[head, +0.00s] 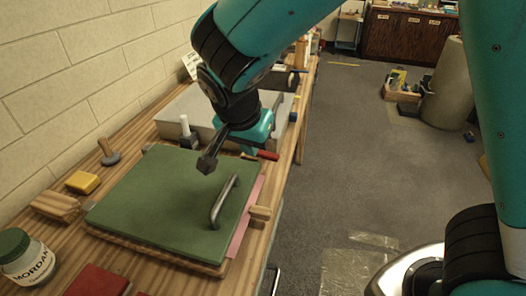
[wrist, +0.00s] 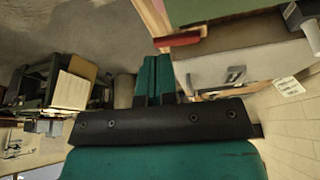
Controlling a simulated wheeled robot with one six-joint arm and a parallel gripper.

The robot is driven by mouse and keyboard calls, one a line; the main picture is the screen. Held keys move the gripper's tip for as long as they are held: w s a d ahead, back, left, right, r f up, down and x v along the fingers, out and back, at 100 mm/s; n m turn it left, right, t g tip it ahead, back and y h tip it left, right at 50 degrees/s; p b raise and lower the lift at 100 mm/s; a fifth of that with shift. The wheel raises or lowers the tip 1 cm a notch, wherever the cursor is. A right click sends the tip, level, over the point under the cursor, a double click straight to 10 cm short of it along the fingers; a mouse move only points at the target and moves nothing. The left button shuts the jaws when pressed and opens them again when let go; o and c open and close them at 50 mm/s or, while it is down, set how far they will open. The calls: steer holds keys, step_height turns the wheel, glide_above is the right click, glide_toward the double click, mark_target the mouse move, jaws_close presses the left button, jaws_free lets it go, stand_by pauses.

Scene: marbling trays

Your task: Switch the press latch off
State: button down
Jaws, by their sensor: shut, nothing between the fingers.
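A lever with a white handle on a dark base (head: 186,129) stands upright behind the green press lid (head: 150,205); I take it for the press latch, but cannot be sure. It seems to show in the wrist view (wrist: 305,27) at the upper right edge. The lid lies flat and has a metal bar handle (head: 223,202) on its right side. My gripper (head: 207,164) is shut and empty, above the lid's far part, in front and to the right of the lever, touching neither. In the wrist view my gripper (wrist: 154,99) shows only in part.
A grey tray (head: 168,117) stands behind the lever. A red-handled tool (head: 262,155) lies right of my gripper. A wooden stamp (head: 108,152), yellow block (head: 82,182) and jar (head: 25,258) stand left. The floor (head: 340,160) right of the bench is mostly open.

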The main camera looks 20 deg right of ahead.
mark_target(263, 154)
steer(key=p+x, duration=0.1)
steer(key=x, duration=0.8)
steer(key=shift+w+d+f, duration=0.1)
steer(key=shift+d+f, duration=0.05)
steer(key=shift+d, duration=0.05)
steer(key=shift+w+d+f+p, duration=0.1)
steer(key=shift+w+d+p, duration=0.45)
steer(key=shift+w+d, duration=0.6)
steer(key=shift+w+d+f, duration=0.1)
steer(key=shift+w+d, duration=0.2)
steer(key=shift+w, duration=0.05)
steer(key=shift+w+a, duration=0.1)
